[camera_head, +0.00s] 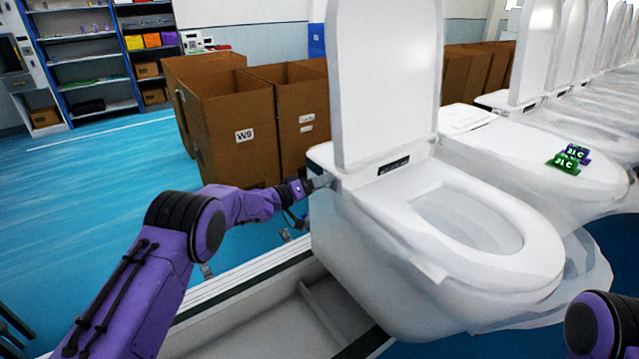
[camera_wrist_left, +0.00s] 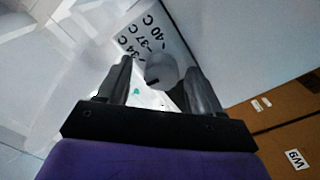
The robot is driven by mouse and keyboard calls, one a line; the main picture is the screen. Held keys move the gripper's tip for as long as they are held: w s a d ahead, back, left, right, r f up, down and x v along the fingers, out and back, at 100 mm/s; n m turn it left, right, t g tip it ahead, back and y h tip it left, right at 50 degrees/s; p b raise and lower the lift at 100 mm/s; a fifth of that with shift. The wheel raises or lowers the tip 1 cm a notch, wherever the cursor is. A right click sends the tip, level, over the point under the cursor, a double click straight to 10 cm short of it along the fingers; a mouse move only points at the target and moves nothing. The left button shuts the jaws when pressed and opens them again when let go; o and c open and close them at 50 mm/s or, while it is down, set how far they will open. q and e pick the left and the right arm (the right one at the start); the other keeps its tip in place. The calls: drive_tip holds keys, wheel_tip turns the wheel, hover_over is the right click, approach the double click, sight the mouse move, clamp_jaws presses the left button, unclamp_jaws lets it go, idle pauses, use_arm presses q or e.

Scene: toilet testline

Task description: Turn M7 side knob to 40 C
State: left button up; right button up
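The toilet (camera_head: 440,215) nearest me stands with its lid raised. My left gripper (camera_head: 322,182) is at its left side, near the lid hinge. In the left wrist view a grey round knob (camera_wrist_left: 162,70) lies between the two fingers of the left gripper (camera_wrist_left: 158,66). The fingers are apart, one on each side of the knob, with a small gap showing. A white label (camera_wrist_left: 150,35) beside the knob reads 34 C, 37 C and 40 C. The knob's pointer setting cannot be told. The knob is hidden in the head view. My right gripper is out of view.
Cardboard boxes, one marked W9 (camera_head: 235,125), stand behind my left arm. A pale conveyor edge (camera_head: 250,270) runs below. Blue floor at left is clear.

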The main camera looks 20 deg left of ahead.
use_arm(q)
drive_tip(key=c, duration=1)
drive_tip(key=shift+f, duration=0.1)
drive_tip(key=shift+f+m+b, duration=0.2)
drive_tip(key=shift+m+b, duration=10.75)
drive_tip(key=shift+m, duration=1.05)
